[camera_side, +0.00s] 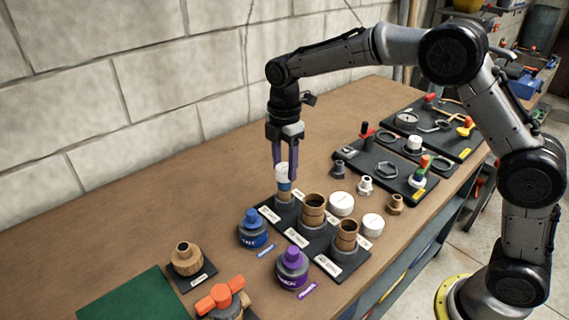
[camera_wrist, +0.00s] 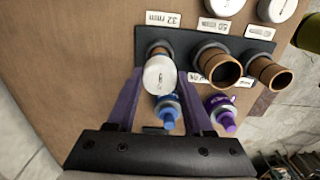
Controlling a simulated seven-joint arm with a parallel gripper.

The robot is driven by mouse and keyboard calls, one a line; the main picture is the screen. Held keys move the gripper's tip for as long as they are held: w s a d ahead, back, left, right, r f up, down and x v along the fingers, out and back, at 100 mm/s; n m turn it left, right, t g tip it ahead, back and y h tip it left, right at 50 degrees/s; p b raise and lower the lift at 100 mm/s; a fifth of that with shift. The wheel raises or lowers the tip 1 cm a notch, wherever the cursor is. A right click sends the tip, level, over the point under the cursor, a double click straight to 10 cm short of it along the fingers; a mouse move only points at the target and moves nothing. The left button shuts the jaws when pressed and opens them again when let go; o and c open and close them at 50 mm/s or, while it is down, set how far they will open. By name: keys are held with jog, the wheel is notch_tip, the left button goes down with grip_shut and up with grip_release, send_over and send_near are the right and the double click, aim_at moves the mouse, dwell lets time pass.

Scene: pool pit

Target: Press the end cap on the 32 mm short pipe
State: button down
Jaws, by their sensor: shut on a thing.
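My gripper (camera_side: 285,160) points straight down with its purple fingers on either side of a white end cap (camera_side: 282,171), shut on it. In the wrist view the cap (camera_wrist: 160,75) is between the fingertips of the gripper (camera_wrist: 160,80) and hides the pipe's end. The pipe's side shows behind it, by the "32 mm" label. I cannot tell how far the cap is over the pipe.
Two wider brown pipes (camera_side: 314,212) stand in the same holder (camera_side: 332,262). Loose white caps (camera_side: 341,204) lie behind it. A blue cement jar (camera_side: 253,229) and a purple primer jar (camera_side: 292,268) stand in front.

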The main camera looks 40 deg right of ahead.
dwell(0.4)
jog(key=shift+c, duration=1)
grip_release()
jog(key=shift+o, duration=1)
jog(key=shift+r, duration=3.5)
